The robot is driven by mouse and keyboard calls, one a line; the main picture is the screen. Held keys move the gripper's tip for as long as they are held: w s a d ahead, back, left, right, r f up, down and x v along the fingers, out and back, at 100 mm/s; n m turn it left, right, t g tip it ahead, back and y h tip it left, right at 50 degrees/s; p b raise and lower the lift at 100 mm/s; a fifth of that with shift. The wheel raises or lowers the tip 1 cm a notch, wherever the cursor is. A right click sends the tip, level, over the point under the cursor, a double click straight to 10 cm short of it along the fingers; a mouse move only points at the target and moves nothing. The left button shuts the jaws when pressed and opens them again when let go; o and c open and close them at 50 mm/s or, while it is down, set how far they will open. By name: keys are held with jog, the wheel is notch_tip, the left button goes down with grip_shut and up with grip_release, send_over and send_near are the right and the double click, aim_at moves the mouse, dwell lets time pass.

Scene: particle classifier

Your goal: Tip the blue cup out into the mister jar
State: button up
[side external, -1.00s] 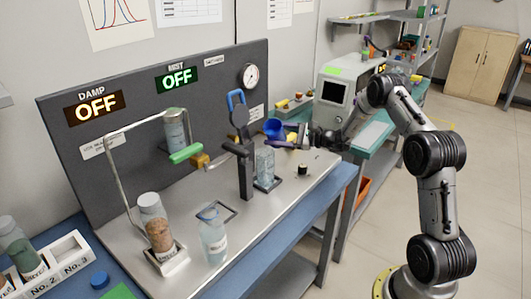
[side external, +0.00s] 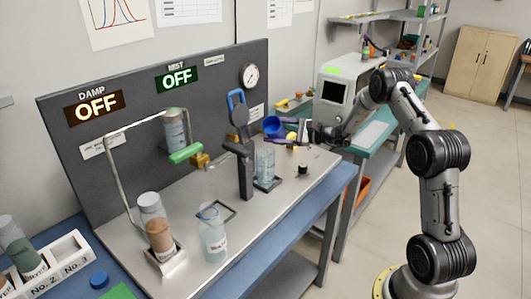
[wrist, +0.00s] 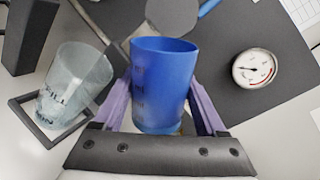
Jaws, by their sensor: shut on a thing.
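The blue cup (side external: 272,126) is held by my gripper (side external: 291,132), shut on it near the back panel. In the wrist view the cup (wrist: 162,85) stands close to upright between the purple fingers, with dark marks on its side; I cannot see its contents. A clear jar (side external: 265,163), which appears to be the mister jar, stands in a square black frame beside the black post, below and in front of the cup. In the wrist view this jar (wrist: 75,85) is left of the cup, apart from it; its lettering is not fully readable.
The black post (side external: 245,175) with a blue-handled lever (side external: 237,98) rises close to the jar. A gauge (side external: 249,75) is on the panel. A clear bottle (side external: 213,240) and a jar of brown grains (side external: 160,236) stand toward the front. The displays read OFF.

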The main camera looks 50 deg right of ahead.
jog(key=shift+a+r+n, duration=0.1)
jog(key=shift+r+n, duration=0.25)
jog(key=shift+n, duration=0.15)
jog(key=shift+f+n+h, duration=0.3)
jog(key=shift+f+n, duration=0.05)
jog(key=shift+n, duration=0.45)
dwell(0.5)
jog(key=shift+r+n, duration=0.85)
jog(key=shift+n, duration=0.65)
dwell(2.5)
jog(key=shift+s+a+r+n+h, duration=0.15)
jog(key=shift+a+r+n+h, duration=0.2)
jog(key=shift+a+n+h, duration=0.35)
dwell(1.5)
